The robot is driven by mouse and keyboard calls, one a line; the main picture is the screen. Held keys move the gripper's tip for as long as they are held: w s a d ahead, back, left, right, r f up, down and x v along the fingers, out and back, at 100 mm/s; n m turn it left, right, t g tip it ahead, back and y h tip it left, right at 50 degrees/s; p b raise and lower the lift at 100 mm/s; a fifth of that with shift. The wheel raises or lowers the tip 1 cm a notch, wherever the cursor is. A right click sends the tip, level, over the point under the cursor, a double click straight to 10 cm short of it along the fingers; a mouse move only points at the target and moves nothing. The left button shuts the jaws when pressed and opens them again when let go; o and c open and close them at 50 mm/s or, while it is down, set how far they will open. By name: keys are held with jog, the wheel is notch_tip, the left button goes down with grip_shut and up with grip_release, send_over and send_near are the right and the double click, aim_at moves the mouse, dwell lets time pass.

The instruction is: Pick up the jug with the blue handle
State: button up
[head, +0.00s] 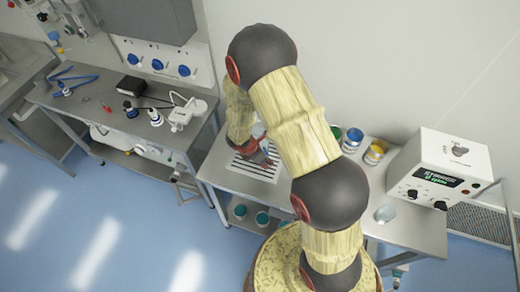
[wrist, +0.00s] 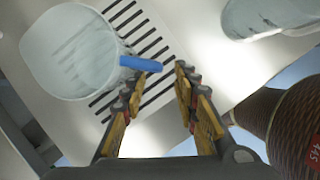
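The jug with the blue handle (wrist: 72,58) is a clear, pale container at the upper left of the wrist view. Its blue handle (wrist: 141,63) points right, toward my gripper (wrist: 158,76). My gripper is open, with its two fingers apart. The handle's end appears between the fingertips in the picture, but I cannot tell whether it lies between them in depth. In the head view my gripper (head: 262,155) is low over the slotted part of the table (head: 270,178). My arm hides most of the jug there.
Another clear container (wrist: 262,14) shows at the upper right of the wrist view. In the head view, several coloured jars (head: 352,140) stand behind my arm, and a white instrument box (head: 430,175) is at the right. A bench with tools (head: 130,105) is at the left.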

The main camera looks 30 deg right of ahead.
jog(key=x, duration=0.3)
jog(key=shift+w+d+f, duration=0.1)
jog(key=shift+d+f, duration=0.1)
jog(key=shift+c, duration=1.1)
grip_shut()
